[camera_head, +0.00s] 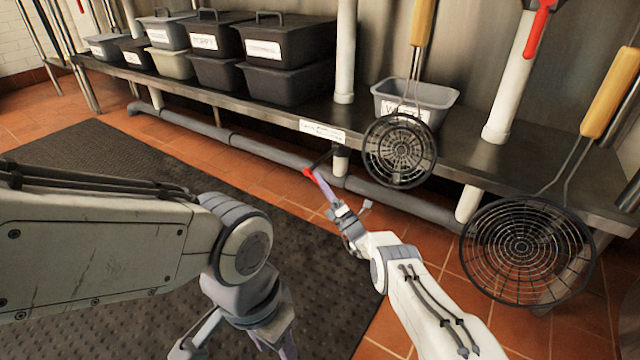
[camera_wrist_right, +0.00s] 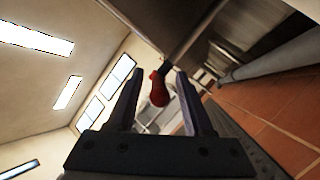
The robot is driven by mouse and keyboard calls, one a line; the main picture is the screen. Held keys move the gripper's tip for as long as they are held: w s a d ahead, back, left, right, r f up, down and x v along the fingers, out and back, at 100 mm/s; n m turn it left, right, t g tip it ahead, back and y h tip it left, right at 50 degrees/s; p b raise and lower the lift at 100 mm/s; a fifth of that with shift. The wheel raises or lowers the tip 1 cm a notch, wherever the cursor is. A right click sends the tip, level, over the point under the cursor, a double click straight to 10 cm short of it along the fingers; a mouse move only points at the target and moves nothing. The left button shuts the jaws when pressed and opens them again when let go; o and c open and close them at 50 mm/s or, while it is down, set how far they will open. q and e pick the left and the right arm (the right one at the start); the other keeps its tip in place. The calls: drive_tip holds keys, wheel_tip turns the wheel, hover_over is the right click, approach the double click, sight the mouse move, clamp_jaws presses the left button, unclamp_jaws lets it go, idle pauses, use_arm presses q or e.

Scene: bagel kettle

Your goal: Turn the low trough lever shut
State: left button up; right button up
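The red-handled trough lever (camera_head: 309,172) shows in the head view below the shelf's front edge, beside the grey pipe. Its red grip (camera_wrist_right: 158,90) shows in the right wrist view between the two fingers, with a visible gap on each side. My right gripper (camera_head: 322,185) reaches up to the lever from the lower right. In the wrist view its fingers (camera_wrist_right: 160,76) are open around the grip. Part of the lever is hidden behind the fingers in the head view. My left gripper (camera_head: 240,348) hangs at the bottom, open, well away from the lever, its fingertips partly cut off.
A long metal shelf (camera_head: 270,112) carries several lidded bins and a grey tub (camera_head: 440,94). Wire strainers (camera_head: 400,150) hang right of the lever. A grey pipe (camera_head: 265,150) runs below the shelf edge. A dark mat (camera_head: 110,150) covers the tiled floor.

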drive_tip(key=p+v, duration=0.3)
drive_tip(key=v, duration=0.7)
drive_tip(key=shift+s+f+p, duration=0.15)
drive_tip(key=shift+p, duration=0.25)
drive_tip(key=shift+d, duration=0.1)
